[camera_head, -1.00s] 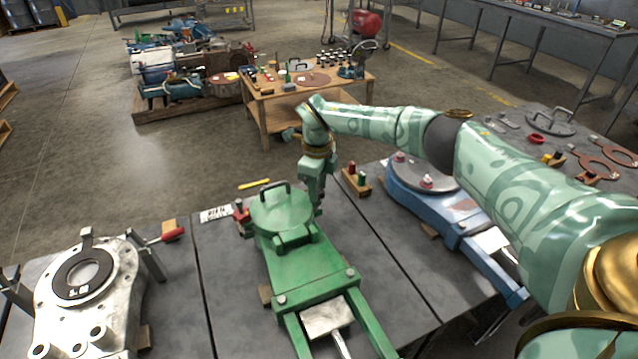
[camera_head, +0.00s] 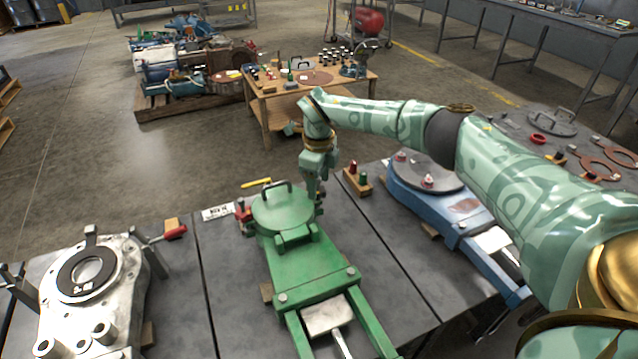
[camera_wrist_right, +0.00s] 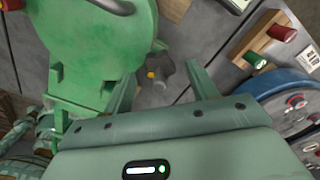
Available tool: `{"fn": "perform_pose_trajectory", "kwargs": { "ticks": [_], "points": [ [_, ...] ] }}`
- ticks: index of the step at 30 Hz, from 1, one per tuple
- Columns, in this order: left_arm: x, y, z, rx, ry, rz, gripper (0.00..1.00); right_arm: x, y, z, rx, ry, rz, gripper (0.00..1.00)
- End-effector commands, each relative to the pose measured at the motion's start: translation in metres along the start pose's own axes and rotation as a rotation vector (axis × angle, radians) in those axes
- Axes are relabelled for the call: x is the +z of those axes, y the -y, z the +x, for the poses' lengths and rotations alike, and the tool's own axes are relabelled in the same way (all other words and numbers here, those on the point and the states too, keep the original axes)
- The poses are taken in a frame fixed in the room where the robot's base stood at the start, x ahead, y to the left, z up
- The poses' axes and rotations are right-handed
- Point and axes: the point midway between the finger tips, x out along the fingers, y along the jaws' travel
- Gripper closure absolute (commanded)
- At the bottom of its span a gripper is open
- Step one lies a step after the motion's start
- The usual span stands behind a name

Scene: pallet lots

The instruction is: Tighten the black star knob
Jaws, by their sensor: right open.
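The green valve body with its round handled lid (camera_head: 285,215) lies on the grey bench in the middle of the head view. My right gripper (camera_head: 317,196) points down at the lid's right edge. In the right wrist view, the open gripper's two fingers (camera_wrist_right: 163,80) stand either side of a small dark grey knob (camera_wrist_right: 158,75) with a yellow spot, beside the green lid (camera_wrist_right: 95,45). This appears to be the black star knob. I cannot tell whether either finger touches it. In the head view the knob is mostly hidden by the gripper. My left gripper is not in view.
A red clamp (camera_head: 242,212) sits at the lid's left. A wooden block with red and green pegs (camera_head: 357,180) stands just right of my gripper. A blue housing (camera_head: 430,195) lies further right, and a silver flanged housing (camera_head: 120,280) at left.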

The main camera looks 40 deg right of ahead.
Motion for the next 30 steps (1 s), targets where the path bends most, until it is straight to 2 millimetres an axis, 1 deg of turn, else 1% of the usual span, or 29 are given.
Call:
{"fn": "perform_pose_trajectory", "kwargs": {
  "ticks": [1,9,12,15,18,21,30],
  "points": [
    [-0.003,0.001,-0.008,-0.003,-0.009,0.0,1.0,0.001,0.001,-0.019,-0.005,0.008,0.0,0.42],
    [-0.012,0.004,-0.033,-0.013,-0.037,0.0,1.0,0.001,0.0,-0.095,-0.005,0.009,-0.001,0.42],
    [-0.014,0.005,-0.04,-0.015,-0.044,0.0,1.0,0.001,0.0,-0.117,-0.004,0.007,0.001,0.42],
    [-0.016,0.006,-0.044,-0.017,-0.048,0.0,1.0,0.001,0.0,-0.133,-0.003,0.006,-0.001,0.42],
    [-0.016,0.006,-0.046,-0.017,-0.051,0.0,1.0,0.001,0.0,-0.143,-0.003,0.004,-0.001,0.42],
    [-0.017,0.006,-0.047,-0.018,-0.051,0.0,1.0,0.001,0.0,-0.147,-0.002,0.003,-0.001,0.42],
    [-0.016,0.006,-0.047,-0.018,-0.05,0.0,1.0,0.001,0.0,-0.147,-0.001,0.002,-0.001,0.42]
  ]
}}
